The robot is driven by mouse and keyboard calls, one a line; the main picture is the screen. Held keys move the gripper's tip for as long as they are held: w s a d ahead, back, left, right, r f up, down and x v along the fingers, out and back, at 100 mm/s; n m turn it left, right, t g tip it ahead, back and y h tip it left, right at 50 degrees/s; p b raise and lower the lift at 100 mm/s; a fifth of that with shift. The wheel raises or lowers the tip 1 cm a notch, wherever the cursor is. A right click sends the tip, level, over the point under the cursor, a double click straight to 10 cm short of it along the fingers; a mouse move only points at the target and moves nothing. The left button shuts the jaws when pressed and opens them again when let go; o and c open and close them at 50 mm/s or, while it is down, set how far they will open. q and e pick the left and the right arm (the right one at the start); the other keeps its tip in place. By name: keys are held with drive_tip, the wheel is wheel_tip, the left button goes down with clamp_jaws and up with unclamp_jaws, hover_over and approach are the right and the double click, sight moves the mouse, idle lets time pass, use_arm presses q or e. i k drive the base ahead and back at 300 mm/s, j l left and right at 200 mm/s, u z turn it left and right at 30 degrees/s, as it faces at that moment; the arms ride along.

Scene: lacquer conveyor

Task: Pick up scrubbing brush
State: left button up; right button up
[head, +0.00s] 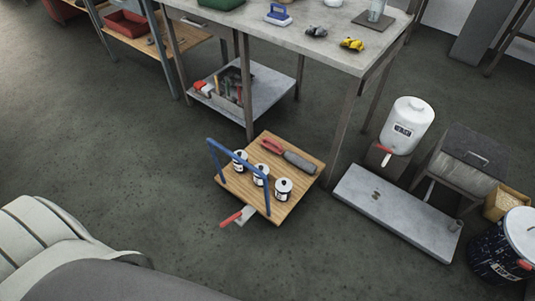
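A brush-like block with a blue arched handle and a pale underside (278,15) rests on the grey worktable (335,42), near its front edge at the top of the head view; it looks like the scrubbing brush. It stands upright with its handle on top, and nothing touches it. Neither of my grippers is in view.
Beside the brush lie a dark item (316,31) and a yellow-black item (352,44); a green tray (221,3) is to its left. In front stands a wooden platform (300,205) with several cans and a blue handle. Open floor (130,150) lies left.

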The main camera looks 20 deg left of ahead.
sight(270, 145)
drive_tip(key=k+z, duration=0.2)
drive_tip(key=z, duration=0.25)
drive_tip(key=k+l+z, duration=0.1)
drive_tip(key=z, duration=0.4)
drive_tip(key=j+z, duration=0.35)
drive_tip(key=k+j+z, duration=0.1)
drive_tip(key=j+z, duration=0.3)
drive_tip(key=k+j+z, duration=0.15)
drive_tip(key=j+z, duration=0.2)
drive_tip(key=k+j, duration=0.15)
drive_tip(key=j, duration=0.2)
drive_tip(key=k+j, duration=0.15)
drive_tip(key=j, duration=0.2)
drive_tip(key=k+j, duration=0.15)
drive_tip(key=j, duration=0.2)
drive_tip(key=k+j, duration=0.1)
drive_tip(key=j, duration=0.25)
drive_tip(key=k+j, duration=0.15)
drive_tip(key=j, duration=0.2)
drive_tip(key=k+j, duration=0.15)
drive_tip(key=j, duration=0.2)
